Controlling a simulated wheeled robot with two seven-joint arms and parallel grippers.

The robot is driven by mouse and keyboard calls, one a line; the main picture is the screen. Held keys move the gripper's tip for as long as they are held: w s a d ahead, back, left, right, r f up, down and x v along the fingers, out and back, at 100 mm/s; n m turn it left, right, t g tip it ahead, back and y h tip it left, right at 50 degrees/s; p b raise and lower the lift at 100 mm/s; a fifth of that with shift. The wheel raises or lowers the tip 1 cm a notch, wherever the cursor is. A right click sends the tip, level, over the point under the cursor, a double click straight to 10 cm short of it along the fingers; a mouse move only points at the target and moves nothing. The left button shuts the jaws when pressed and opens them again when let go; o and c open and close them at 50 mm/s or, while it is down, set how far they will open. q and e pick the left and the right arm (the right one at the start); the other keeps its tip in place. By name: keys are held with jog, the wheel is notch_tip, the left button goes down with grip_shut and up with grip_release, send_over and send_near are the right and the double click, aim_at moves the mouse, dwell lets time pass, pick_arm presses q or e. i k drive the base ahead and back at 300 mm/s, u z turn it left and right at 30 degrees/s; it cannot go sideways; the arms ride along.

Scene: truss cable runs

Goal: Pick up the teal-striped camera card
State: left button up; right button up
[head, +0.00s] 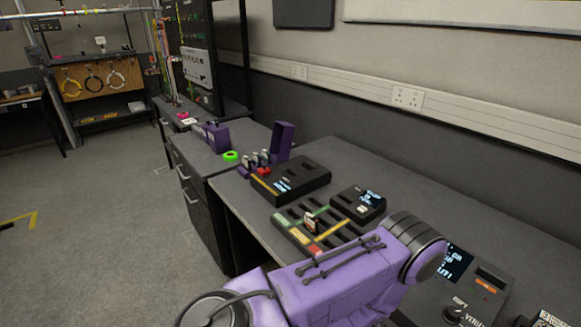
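I cannot make out a teal stripe on any card. One small brownish card (310,223) stands upright in a black slotted tray (284,224) with green, yellow and red labels, in the middle of the head view. Several small upright items (254,162), perhaps cards, stand near an open purple case (283,141) farther back; their markings are too small to read. A purple arm link of mine crosses the lower middle and hides the desk and perhaps part of the tray's near side. Neither gripper shows.
A black box with a lit display (306,180) and a smaller display unit (361,203) sit behind the tray. A console with a knob (480,290) is at lower right. A green tape roll (231,156) lies farther left. Bare desk (440,215) lies along the wall.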

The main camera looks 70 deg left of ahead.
aim_at(266, 155)
jog(key=u, duration=0.55)
jog(key=k, duration=1.2)
jog(key=u, duration=1.15)
jog(key=i, duration=0.55)
jog(key=u, duration=0.5)
jog(key=i, duration=0.8)
jog(key=z, duration=0.2)
